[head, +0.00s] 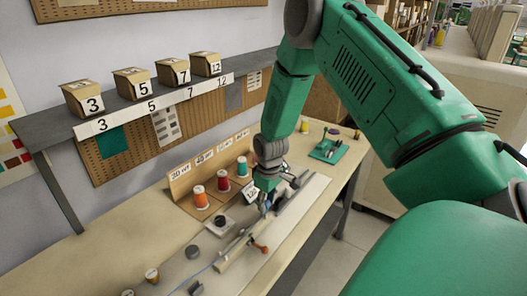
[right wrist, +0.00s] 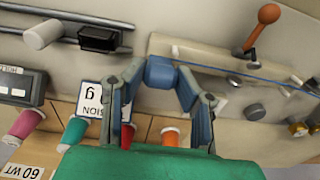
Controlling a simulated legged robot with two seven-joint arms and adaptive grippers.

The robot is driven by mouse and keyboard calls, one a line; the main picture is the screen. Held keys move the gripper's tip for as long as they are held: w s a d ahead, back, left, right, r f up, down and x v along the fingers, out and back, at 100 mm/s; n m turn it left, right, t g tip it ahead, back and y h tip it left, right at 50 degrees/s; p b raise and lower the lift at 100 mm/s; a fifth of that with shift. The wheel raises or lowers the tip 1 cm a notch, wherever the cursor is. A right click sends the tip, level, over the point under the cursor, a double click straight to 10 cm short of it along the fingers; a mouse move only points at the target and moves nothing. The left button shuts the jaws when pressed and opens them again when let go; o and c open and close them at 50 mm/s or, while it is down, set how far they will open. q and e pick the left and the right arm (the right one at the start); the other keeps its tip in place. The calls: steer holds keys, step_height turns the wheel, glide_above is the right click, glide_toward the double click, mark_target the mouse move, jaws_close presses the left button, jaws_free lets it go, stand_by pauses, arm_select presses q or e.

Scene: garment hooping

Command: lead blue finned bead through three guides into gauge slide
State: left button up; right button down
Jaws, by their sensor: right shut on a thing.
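My right gripper (right wrist: 161,72) is shut on the blue bead (right wrist: 161,74), which sits between its fingertips; its fins are not clear at this size. In the head view my right gripper (head: 268,203) is low over the bench, and the bead is too small to make out. A thin blue line (right wrist: 265,75) runs right from near the bead, past a beige bar (right wrist: 210,50) with small metal fittings. Which fittings are the three guides I cannot tell. A black block (right wrist: 100,39) on a grey rail, left of the bead, looks like the gauge slide. My left gripper is not in view.
An orange-handled lever (right wrist: 262,30) stands up by the beige bar. Orange (head: 200,197), red (head: 223,182) and teal (head: 242,167) thread spools stand behind the work strip. A tension card (right wrist: 90,100) is close to my gripper. A shelf with boxes (head: 83,98) is above.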

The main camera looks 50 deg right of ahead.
steer(key=shift+d, duration=0.85)
steer(key=shift+r, duration=0.1)
steer(key=shift+r+p, duration=1.95)
steer(key=shift+f, duration=0.1)
